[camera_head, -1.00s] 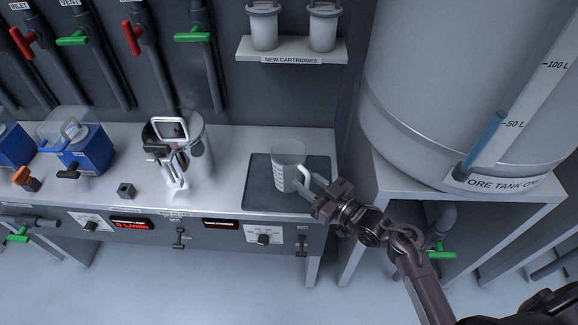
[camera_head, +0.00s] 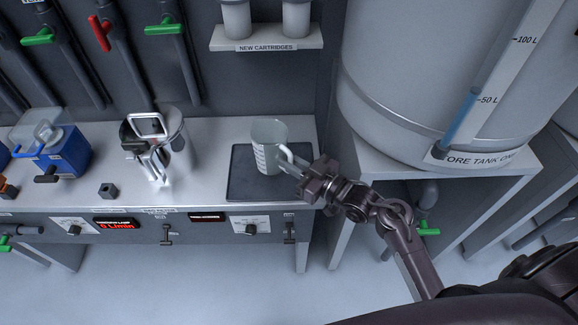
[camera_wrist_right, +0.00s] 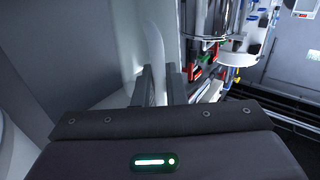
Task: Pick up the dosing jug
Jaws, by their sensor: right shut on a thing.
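The dosing jug (camera_head: 268,146) is a translucent white jug with graduation marks and a handle on its right side. In the head view it is upright over the dark mat (camera_head: 240,186) on the bench; I cannot tell whether its base still touches the mat. My right gripper (camera_head: 290,166) comes in from the right and is shut on the jug's handle. In the right wrist view the white handle (camera_wrist_right: 156,58) stands between the two dark fingers (camera_wrist_right: 159,85). My left gripper is not in view.
A steel vessel (camera_head: 176,140) with a handle stands left of the mat, beside a small dark block (camera_head: 107,190). A blue container (camera_head: 62,152) is further left. The cartridge shelf (camera_head: 266,42) hangs above. A large tank (camera_head: 400,120) is on the right.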

